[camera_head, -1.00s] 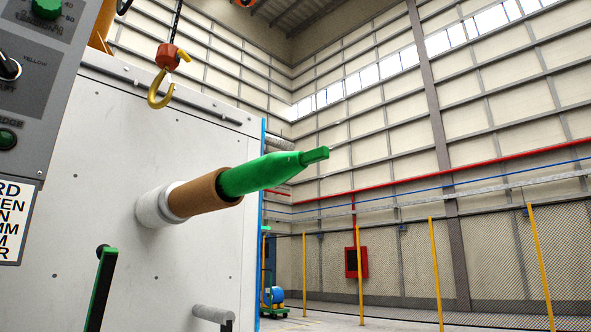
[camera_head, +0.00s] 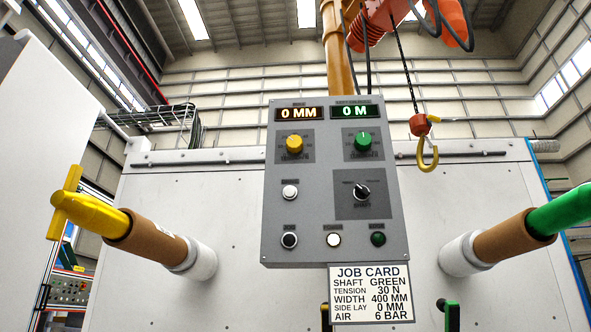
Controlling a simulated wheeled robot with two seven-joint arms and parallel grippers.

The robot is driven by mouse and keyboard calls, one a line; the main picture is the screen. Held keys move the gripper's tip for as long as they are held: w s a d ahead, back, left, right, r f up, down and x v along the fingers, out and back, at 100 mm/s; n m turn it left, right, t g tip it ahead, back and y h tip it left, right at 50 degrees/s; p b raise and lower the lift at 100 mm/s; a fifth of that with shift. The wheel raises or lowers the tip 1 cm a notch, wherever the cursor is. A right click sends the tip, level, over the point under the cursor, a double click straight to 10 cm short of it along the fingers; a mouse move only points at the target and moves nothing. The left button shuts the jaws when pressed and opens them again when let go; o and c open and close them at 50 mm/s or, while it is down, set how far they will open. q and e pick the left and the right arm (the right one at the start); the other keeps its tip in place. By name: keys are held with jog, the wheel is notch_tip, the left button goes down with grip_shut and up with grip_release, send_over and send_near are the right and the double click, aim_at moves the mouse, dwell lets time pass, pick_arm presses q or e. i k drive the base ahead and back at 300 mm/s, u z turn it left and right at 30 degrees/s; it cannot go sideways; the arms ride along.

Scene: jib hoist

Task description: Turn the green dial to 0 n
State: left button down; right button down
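The green dial (camera_head: 363,142) is a round knob on the upper right of the grey control panel (camera_head: 285,215). The dial's scale markings are too small to read. Neither of my grippers is in view, and nothing touches the green dial.
A black selector (camera_head: 361,191) and several buttons sit below the dials. A job card (camera_head: 369,293) hangs under the panel, listing tension 30 N. A yellow-ended shaft (camera_head: 90,212) and a green-ended shaft (camera_head: 560,212) stick out either side. A hook (camera_head: 428,155) hangs right of the panel.

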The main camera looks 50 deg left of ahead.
aim_at(363, 142)
jog(key=u, duration=0.9)
jog(key=i, duration=0.4)
jog(key=u, duration=0.05)
